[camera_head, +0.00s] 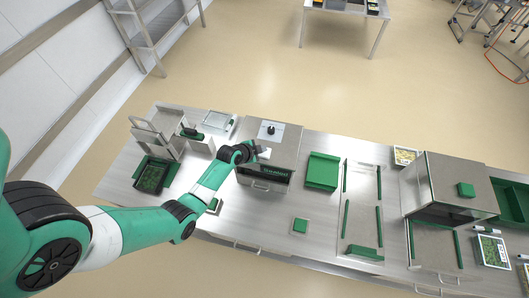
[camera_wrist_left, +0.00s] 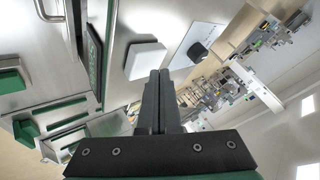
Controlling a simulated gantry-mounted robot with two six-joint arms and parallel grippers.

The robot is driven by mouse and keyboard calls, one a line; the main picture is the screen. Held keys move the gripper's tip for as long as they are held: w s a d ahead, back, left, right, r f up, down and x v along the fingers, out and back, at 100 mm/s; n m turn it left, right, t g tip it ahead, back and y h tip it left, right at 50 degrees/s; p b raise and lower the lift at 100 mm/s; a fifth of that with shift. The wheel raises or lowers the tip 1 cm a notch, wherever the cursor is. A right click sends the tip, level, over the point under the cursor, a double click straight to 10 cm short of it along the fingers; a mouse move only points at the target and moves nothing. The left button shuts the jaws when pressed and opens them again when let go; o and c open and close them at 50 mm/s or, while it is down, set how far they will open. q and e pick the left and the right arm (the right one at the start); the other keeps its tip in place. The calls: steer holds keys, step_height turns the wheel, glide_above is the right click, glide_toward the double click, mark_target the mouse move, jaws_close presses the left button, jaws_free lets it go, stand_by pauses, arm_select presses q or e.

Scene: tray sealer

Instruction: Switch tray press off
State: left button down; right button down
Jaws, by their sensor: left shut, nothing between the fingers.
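The tray press is a steel box (camera_head: 285,137) on the bench, with a dark front panel with lettering (camera_head: 275,173). On its top is a white plate with a black knob (camera_head: 270,129); the knob also shows in the left wrist view (camera_wrist_left: 197,51). A pale, rounded block (camera_wrist_left: 145,60) on the machine lies just beyond my fingertips in the wrist view. My left gripper (camera_head: 261,153) is over the front left of the press top, nearer the front than the knob. Its fingers (camera_wrist_left: 159,78) are shut and empty. I cannot tell whether they touch the block. My right gripper is out of view.
A green bin (camera_head: 322,171) stands right of the press, and a larger steel machine (camera_head: 450,185) further right. A dark tray of greens (camera_head: 153,176) and a scale (camera_head: 218,122) are on the left. The bench front (camera_head: 260,215) is mostly clear.

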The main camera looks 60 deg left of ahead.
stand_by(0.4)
arm_select(q)
steer(key=shift+f+b, duration=0.5)
steer(key=shift+f, duration=0.1)
stand_by(0.3)
steer(key=shift+r+p, duration=0.45)
steer(key=shift+r, duration=0.15)
step_height(320, 180, up, 6)
steer(key=p, duration=0.5)
